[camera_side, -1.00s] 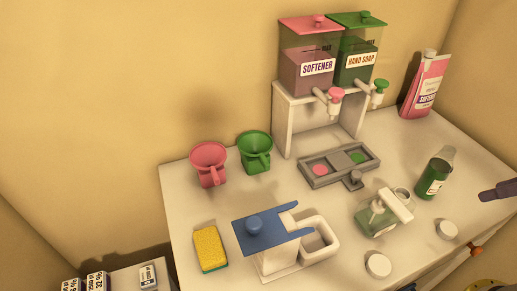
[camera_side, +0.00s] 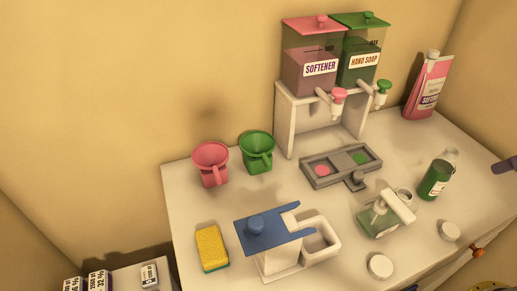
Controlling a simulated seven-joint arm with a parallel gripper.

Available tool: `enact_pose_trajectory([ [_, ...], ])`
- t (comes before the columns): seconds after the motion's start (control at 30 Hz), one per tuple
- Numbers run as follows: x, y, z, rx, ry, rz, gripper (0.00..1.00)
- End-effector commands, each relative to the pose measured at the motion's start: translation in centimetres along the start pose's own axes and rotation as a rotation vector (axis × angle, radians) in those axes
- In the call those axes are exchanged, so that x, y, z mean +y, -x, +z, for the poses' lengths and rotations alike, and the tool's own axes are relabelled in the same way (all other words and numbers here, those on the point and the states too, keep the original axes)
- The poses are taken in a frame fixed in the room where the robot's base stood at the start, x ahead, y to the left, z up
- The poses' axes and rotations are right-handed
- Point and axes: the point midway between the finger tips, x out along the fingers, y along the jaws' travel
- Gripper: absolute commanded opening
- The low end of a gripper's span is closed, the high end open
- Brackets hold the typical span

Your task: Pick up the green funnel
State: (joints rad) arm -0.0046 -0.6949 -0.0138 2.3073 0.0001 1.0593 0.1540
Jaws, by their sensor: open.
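The green funnel (camera_side: 257,151) stands upright on the white counter in the side view. It has a wide round mouth, and its handle faces the front right. A pink funnel (camera_side: 211,163) of the same shape stands just to its left, a small gap apart. A small dark purple-grey part at the right edge looks like a fingertip of my gripper (camera_side: 505,166). The rest of my gripper is out of the picture. That part is far to the right of the green funnel, not touching it, with nothing seen held.
The softener dispenser (camera_side: 312,60) and hand soap dispenser (camera_side: 361,58) stand on a white stand behind a grey drip tray (camera_side: 311,184). In front are a yellow sponge (camera_side: 211,247), a blue-topped white dispenser (camera_side: 270,236) and a pump bottle (camera_side: 377,219). A green bottle (camera_side: 433,182) is at right.

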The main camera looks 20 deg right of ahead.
Motion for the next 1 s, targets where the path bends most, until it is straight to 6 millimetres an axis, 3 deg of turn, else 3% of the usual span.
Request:
enact_pose_trajectory([
  [0.1,-1.2,2.1,-4.3,-0.016,-0.037,-0.009,0.5],
  [0.23,-3.1,3.4,-9.2,-0.053,-0.066,-0.019,0.5],
  [0.47,-7.8,2.8,-17.3,-0.132,-0.085,-0.03,0.5],
  [0.7,-14.1,-1.3,-23.3,-0.221,-0.07,-0.028,0.5],
  [0.87,-18.9,-5.7,-25.5,-0.281,-0.041,-0.02,0.5],
  [1.0,-23.4,-10.5,-26.0,-0.335,0.001,-0.01,0.5],
])
